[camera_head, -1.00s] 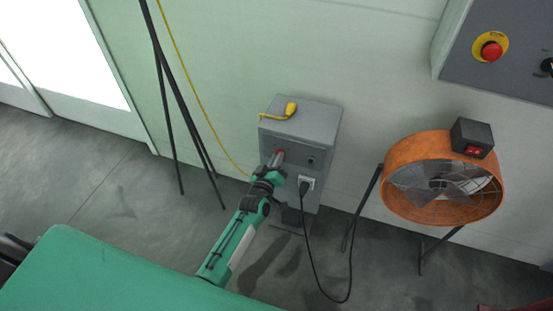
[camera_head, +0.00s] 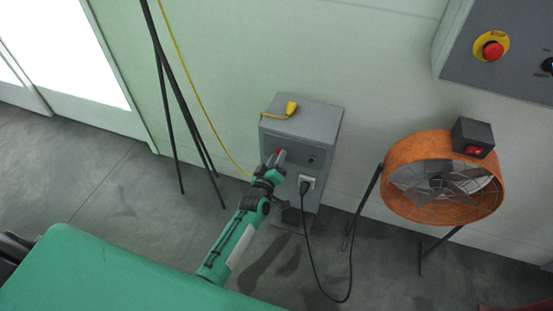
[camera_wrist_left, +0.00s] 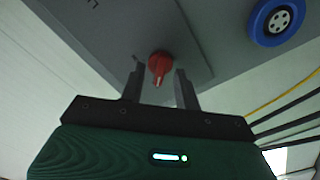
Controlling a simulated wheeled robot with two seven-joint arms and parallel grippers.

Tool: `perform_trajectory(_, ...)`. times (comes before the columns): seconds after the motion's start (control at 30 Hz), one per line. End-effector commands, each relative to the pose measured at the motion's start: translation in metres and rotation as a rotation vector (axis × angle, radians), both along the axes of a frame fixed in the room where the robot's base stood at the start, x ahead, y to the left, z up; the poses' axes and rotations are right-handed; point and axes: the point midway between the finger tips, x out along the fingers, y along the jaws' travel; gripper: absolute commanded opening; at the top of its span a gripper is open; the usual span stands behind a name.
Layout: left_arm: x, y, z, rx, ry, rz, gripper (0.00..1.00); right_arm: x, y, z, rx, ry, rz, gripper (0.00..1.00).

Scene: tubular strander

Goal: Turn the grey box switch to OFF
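The grey box (camera_head: 291,160) stands on the floor against the wall in the head view. Its switch is a red knob (camera_wrist_left: 160,65) with a small pale mark at its lower end in the left wrist view. In the head view only a bit of the red shows at the fingertips. My left gripper (camera_wrist_left: 160,80) is open, with one finger on each side of the knob and a visible gap to it. The box's lettering is too small to read. My right gripper is in neither view.
A black plug and cable (camera_head: 305,188) hang from the box front. A yellow connector (camera_head: 291,108) lies on its top. An orange fan (camera_head: 440,180) stands to the right, dark stand legs (camera_head: 172,90) to the left. A blue wheel-like part (camera_wrist_left: 277,20) shows in the wrist view.

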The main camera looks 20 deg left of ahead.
Motion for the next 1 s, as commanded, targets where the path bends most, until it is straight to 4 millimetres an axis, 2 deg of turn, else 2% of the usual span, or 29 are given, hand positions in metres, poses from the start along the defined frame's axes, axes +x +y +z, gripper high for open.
perform_trajectory(0.27, -0.001, 0.000, 0.000, 0.001, 0.000, 0.000, 0.32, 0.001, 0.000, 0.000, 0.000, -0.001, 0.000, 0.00)
perform_trajectory(0.43, -0.013, 0.000, -0.001, 0.001, 0.001, 0.000, 0.32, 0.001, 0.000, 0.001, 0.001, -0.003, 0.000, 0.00)
perform_trajectory(1.0, -0.116, 0.004, -0.001, 0.001, 0.002, -0.001, 0.32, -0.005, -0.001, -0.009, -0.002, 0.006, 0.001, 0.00)
